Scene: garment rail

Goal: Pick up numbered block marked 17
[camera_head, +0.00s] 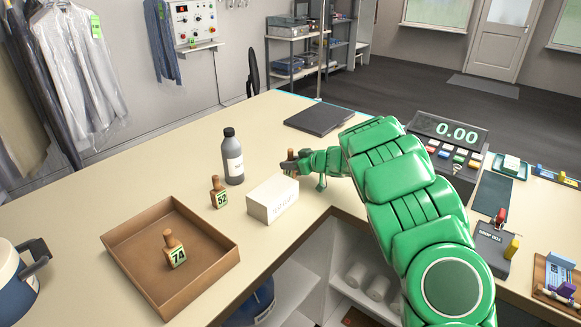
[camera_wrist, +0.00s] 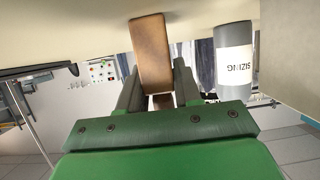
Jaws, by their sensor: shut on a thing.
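My gripper (camera_head: 290,167) reaches out over the counter, behind the white box. It is shut on a brown wooden block (camera_wrist: 153,55), which stands between its fingers in the wrist view; its top shows in the head view (camera_head: 291,156). No number on this block is visible in either view. I see no readable 17. A block marked 52 (camera_head: 219,192) stands on the counter left of the white box. A block marked 74 (camera_head: 174,250) stands in the brown tray.
A white box (camera_head: 272,198) stands in front of my gripper. A grey bottle (camera_head: 232,157) stands to its left and shows in the wrist view (camera_wrist: 234,62). The brown tray (camera_head: 122,261) lies front left. A dark flat pad (camera_head: 318,118) lies behind; a cash register (camera_head: 447,142) stands right.

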